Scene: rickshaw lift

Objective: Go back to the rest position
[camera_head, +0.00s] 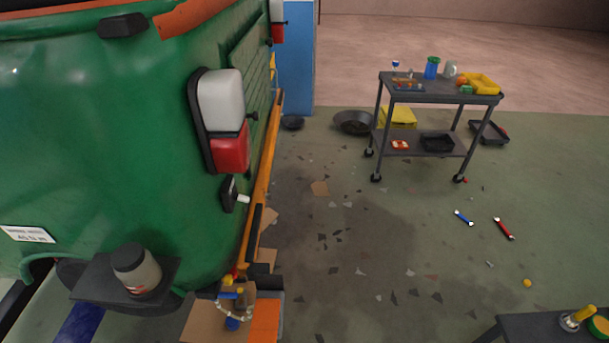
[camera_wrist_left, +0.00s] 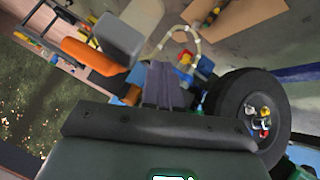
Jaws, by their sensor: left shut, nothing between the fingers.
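My left gripper (camera_wrist_left: 167,87) shows in the left wrist view with its two dark fingers together, shut and empty. Its fingertips point toward a small blue, red and yellow fitting (camera_wrist_left: 186,60) with a pale looped cord. I cannot tell the exact gap between them. A similar fitting (camera_head: 232,308) with a pale cord shows in the head view, low beside the green rickshaw (camera_head: 110,140). Neither gripper can be made out in the head view, and my right gripper is in no view.
A dark wheel (camera_wrist_left: 238,120) is right of the fingers. An orange part (camera_wrist_left: 90,55) and a grey block (camera_wrist_left: 118,38) are at upper left. A jar (camera_head: 135,270) stands by the rickshaw. A cart (camera_head: 440,98) stands at the back right. The middle floor holds scattered flat scraps.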

